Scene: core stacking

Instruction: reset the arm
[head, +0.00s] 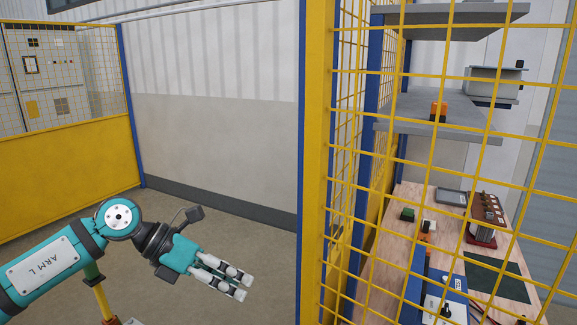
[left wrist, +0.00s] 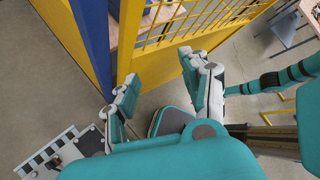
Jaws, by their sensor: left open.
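My left arm (head: 50,265), teal with dark joints, comes in from the lower left in the head view. Its left gripper (head: 238,284) hangs in free air over the floor, left of the yellow post, and points right. It looks empty. In the left wrist view the fingers of the left gripper (left wrist: 168,80) stand apart with nothing between them; a yellow mesh fence (left wrist: 190,25) lies beyond them.
A yellow post (head: 314,150) and mesh fence separate the left arm from a wooden workbench (head: 385,265) at the right. Grey shelves (head: 420,108) stand behind the mesh. A yellow barrier (head: 70,165) is at the far left.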

